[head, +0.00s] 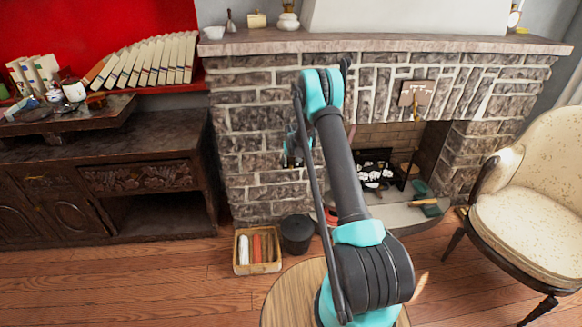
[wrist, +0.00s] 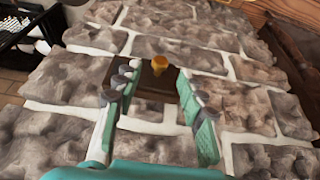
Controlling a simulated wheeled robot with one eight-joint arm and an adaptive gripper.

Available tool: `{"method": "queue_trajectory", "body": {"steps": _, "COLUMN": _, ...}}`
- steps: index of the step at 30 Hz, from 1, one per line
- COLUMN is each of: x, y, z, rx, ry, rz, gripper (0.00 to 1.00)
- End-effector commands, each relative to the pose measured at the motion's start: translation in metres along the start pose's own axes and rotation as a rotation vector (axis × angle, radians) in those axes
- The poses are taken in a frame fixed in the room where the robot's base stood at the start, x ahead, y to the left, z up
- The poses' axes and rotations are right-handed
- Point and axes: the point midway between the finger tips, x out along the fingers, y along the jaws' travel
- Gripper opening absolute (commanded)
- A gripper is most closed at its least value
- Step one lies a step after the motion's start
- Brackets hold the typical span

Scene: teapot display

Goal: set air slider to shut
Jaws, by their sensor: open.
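In the wrist view, a yellow-brass knob (wrist: 159,64) sits on a dark strip (wrist: 146,85) set in the stone wall. It looks like the air slider; which end it stands at I cannot tell, as my fingers cover part of the strip. My gripper (wrist: 157,82) is open, with one finger to each side of the knob in the picture and nothing between the pads. Whether the fingertips reach the knob's depth is unclear. In the head view my gripper (head: 294,152) is at the stone pillar left of the fire opening, partly behind my arm; the knob is hidden there.
The stone fireplace (head: 250,130) fills the middle, with a mantel shelf (head: 380,43) above. A plate (head: 416,93) hangs on its front. A black fire basket (wrist: 28,28) is at upper left in the wrist view. An armchair (head: 530,200) stands right; a box (head: 257,268) and bucket (head: 297,232) stand low.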

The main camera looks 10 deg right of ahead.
Motion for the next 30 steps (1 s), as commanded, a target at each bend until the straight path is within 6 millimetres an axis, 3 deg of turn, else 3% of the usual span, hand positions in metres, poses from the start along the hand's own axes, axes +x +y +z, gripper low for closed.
{"method": "queue_trajectory", "body": {"steps": 3, "x": 0.018, "y": 0.0, "z": 0.0, "rx": 0.0, "ry": 0.0, "rz": 0.0, "gripper": 0.4}}
{"method": "queue_trajectory", "body": {"steps": 9, "x": 0.035, "y": 0.0, "z": 0.0, "rx": 0.0, "ry": 0.0, "rz": 0.0, "gripper": 0.4}}
{"method": "queue_trajectory", "body": {"steps": 20, "x": 0.039, "y": 0.0, "z": 0.0, "rx": 0.0, "ry": 0.0, "rz": 0.0, "gripper": 0.4}}
{"method": "queue_trajectory", "body": {"steps": 30, "x": 0.039, "y": 0.0, "z": 0.0, "rx": 0.0, "ry": 0.0, "rz": 0.0, "gripper": 0.01}}
